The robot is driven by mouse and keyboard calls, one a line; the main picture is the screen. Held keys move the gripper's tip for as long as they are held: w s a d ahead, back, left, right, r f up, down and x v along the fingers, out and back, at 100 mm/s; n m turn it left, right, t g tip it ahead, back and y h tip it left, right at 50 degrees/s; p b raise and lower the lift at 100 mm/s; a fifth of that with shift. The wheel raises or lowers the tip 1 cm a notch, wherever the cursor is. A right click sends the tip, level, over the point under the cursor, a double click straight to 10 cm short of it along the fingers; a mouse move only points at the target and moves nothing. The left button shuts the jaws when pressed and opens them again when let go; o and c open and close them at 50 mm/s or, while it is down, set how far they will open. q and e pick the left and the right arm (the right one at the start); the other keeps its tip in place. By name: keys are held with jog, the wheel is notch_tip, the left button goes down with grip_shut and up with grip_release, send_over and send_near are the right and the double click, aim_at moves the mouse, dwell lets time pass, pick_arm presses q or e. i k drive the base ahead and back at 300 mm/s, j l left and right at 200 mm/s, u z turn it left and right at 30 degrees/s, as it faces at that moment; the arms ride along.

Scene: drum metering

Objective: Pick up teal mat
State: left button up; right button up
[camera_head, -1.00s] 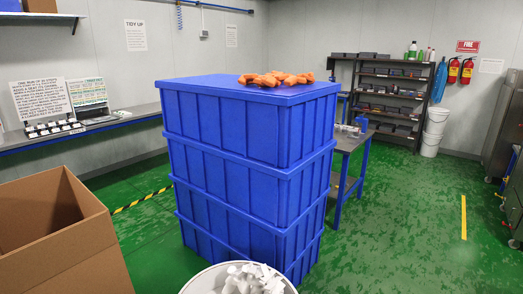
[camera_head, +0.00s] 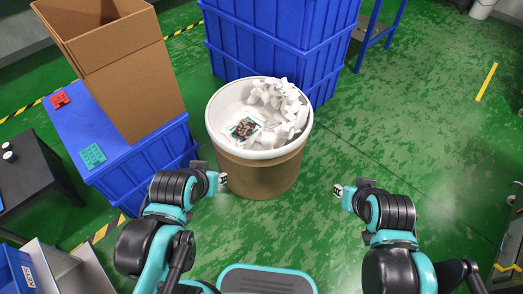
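A small teal mat (camera_head: 92,156) lies flat on the near part of a blue crate's top, at the left. It has a raised pattern too small to make out. My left gripper (camera_head: 221,182) hangs to the right of that crate, well apart from the mat and near the drum's lower left side. My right gripper (camera_head: 338,190) is to the right of the drum, over the green floor. Nothing shows in either gripper. Their fingers are too small to tell open from shut.
A brown drum (camera_head: 262,175) with white scraps stands in the middle. Stacked blue crates (camera_head: 270,50) are behind it. A dark table (camera_head: 30,170) is at left.

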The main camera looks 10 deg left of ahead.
aim_at(93, 156)
jog(key=u, duration=1.9)
jog(key=i+j+z, duration=0.15)
jog(key=i+z, duration=0.25)
jog(key=i+j+z, duration=0.25)
jog(key=z, duration=0.15)
jog(key=i+j+z, duration=0.25)
jog(key=z, duration=0.15)
